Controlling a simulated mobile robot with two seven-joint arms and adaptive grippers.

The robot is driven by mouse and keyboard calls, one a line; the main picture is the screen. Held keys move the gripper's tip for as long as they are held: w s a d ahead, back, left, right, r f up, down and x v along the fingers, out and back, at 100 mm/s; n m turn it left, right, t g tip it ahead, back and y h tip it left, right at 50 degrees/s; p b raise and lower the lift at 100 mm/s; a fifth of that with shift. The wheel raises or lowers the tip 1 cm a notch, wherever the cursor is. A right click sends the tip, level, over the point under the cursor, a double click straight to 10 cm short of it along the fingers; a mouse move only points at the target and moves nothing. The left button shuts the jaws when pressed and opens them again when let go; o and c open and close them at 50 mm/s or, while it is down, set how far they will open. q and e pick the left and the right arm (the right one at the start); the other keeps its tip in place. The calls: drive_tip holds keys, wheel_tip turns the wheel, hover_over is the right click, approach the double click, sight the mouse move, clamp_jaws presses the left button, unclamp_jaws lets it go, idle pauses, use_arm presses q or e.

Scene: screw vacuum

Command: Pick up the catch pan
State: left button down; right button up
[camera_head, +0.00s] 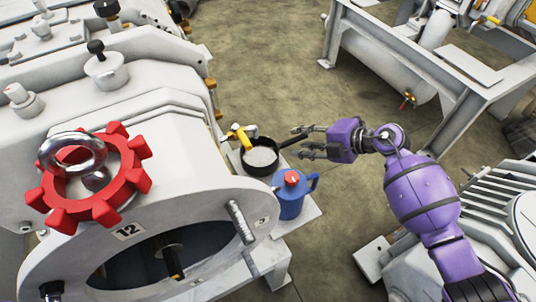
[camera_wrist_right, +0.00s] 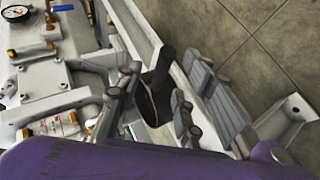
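The catch pan (camera_head: 262,169) is a small round black pan with a light grey inside and a dark handle. It sits beside the white pump housing, under a yellow-handled valve. Its handle points right, toward my right gripper (camera_head: 302,142). My right gripper is open, its two fingers spread either side of the handle's end, with no clear contact. In the right wrist view the dark handle of the catch pan (camera_wrist_right: 163,66) shows between the fingers of my right gripper (camera_wrist_right: 150,112); much of the pan is hidden. My left gripper is not in view.
A blue jug (camera_head: 290,197) with a red cap stands close in front of the pan. The yellow valve handle (camera_head: 240,136) is just above the pan. A red hand wheel (camera_head: 128,180) is on the pump at left. Open floor (camera_head: 275,70) lies behind.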

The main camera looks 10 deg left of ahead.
sight(296, 140)
drive_tip(key=b+x, duration=0.1)
drive_tip(key=x, duration=0.2)
drive_tip(key=shift+a+f, duration=0.15)
drive_tip(key=shift+a, duration=0.05)
drive_tip(key=shift+s, duration=0.1)
clamp_jaws()
